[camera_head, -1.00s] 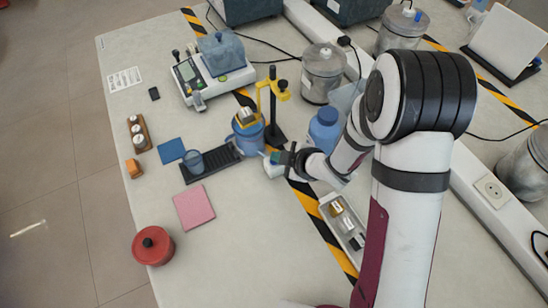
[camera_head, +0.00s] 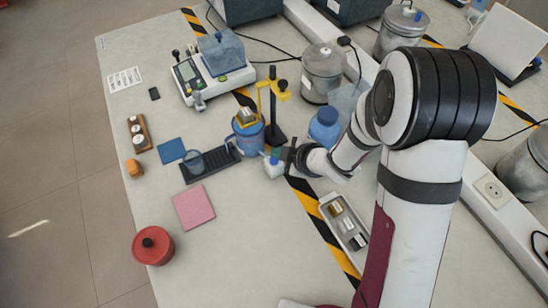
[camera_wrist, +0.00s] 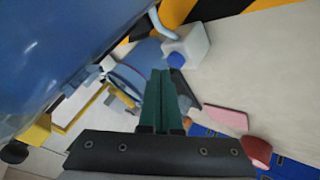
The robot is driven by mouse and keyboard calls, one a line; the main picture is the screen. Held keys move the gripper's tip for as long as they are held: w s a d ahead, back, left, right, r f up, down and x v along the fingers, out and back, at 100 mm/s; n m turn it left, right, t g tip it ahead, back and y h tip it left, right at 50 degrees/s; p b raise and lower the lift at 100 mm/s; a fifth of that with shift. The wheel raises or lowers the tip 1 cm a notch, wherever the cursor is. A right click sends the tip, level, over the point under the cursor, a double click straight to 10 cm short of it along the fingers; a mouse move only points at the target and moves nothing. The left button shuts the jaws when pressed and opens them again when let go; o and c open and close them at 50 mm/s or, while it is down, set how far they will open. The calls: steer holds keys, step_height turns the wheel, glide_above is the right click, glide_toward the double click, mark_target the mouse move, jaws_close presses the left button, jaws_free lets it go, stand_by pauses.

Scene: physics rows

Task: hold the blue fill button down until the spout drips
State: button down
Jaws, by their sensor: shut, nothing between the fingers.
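A small white box (camera_head: 274,170) stands on the table right of the blue pot (camera_head: 250,140). Its blue button (camera_head: 273,160) shows on top. In the wrist view the white box (camera_wrist: 188,45) carries the blue button (camera_wrist: 177,60) on the side toward me, and a pale curved spout (camera_wrist: 160,24) rises at its upper left. My gripper (camera_head: 279,154) is shut and empty beside the box. In the wrist view its green fingertips (camera_wrist: 160,73) appear just left of and below the button; I cannot tell if they touch it. No drip can be made out.
A large blue surface (camera_wrist: 60,50) fills the wrist view's upper left. A blue-capped bottle (camera_head: 323,127) and a yellow-black stand (camera_head: 275,110) are close to my gripper. A tray of small blocks (camera_head: 344,220) lies right.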

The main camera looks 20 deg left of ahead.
step_height(320, 180, up, 5)
steer(key=shift+r, duration=0.1)
stand_by(0.7)
stand_by(0.3)
steer(key=w+d+r+m+t+h, duration=0.2)
steer(key=d+r+m+t+h, duration=0.15)
steer(key=d+r+m, duration=0.55)
steer(key=s+d+r+m+h, duration=0.2)
steer(key=d+m+h, duration=0.1)
steer(key=d, duration=0.3)
steer(key=s+d+f+m+g+h, duration=0.2)
steer(key=s+d+m+g, duration=0.45)
steer(key=s, duration=0.75)
steer(key=s+a+m+g+y, duration=0.2)
steer(key=s+a+m, duration=0.1)
steer(key=s+m, duration=0.4)
steer(key=s, duration=0.3)
steer(key=shift+s+a+r, duration=0.15)
steer(key=shift+a+r, duration=0.1)
steer(key=shift+r, duration=0.05)
